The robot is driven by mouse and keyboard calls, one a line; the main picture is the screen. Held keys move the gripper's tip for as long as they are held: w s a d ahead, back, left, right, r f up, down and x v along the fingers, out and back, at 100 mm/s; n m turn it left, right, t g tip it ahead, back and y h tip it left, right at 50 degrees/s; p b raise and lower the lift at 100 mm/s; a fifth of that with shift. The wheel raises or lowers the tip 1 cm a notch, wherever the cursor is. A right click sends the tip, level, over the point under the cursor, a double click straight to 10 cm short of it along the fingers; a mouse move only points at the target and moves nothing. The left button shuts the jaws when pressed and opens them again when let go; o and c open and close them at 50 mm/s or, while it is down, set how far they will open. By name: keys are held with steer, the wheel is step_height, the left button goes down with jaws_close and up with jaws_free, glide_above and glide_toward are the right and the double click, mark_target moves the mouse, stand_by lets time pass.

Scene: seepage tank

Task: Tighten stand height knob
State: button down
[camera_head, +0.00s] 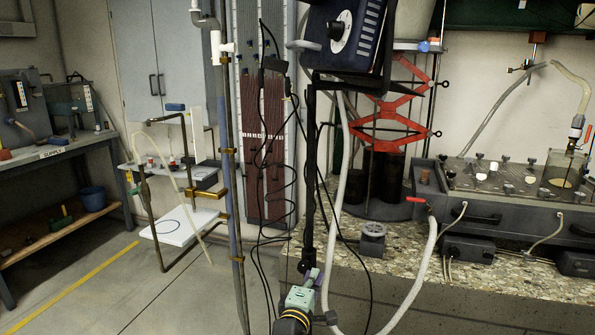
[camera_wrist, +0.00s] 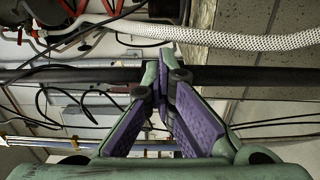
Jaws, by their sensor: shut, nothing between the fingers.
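A black upright stand pole (camera_head: 310,170) runs down from below a dark blue box with a dial (camera_head: 345,40) in the head view. In the wrist view the pole (camera_wrist: 90,75) crosses the picture sideways, behind my fingers. My gripper (camera_head: 312,273), green with purple pads, is at the pole's lower visible end. Its fingertips (camera_wrist: 162,58) are together and empty, in front of or beside the pole; I cannot tell if they touch it. I cannot make out the height knob clearly; it may be hidden by the fingers.
A pale hose (camera_head: 425,260) loops close to the right of my gripper, and it also crosses the wrist view (camera_wrist: 235,38). Black cables (camera_head: 262,170) hang to the left. A stone-topped bench (camera_head: 480,272) stands at the right. Open floor (camera_head: 130,290) lies at the left.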

steer(key=shift+w+a+r+p, duration=0.2)
steer(key=shift+w+r+p, duration=0.1)
steer(key=shift+r+p, duration=0.15)
stand_by(0.8)
steer(key=shift+a+f+p, duration=0.15)
steer(key=shift+f+p, duration=0.05)
steer(key=shift+p, duration=0.6)
stand_by(0.4)
steer(key=shift+d+f+p+v, duration=0.15)
steer(key=shift+p+v, duration=0.05)
steer(key=shift+v, duration=0.75)
steer(key=shift+d+f+p+v, duration=0.1)
steer(key=shift+d+p+v, duration=0.1)
steer(key=shift+v, duration=0.75)
steer(key=shift+d+f+p+v, duration=0.15)
steer(key=shift+v, duration=0.75)
steer(key=shift+s, duration=0.2)
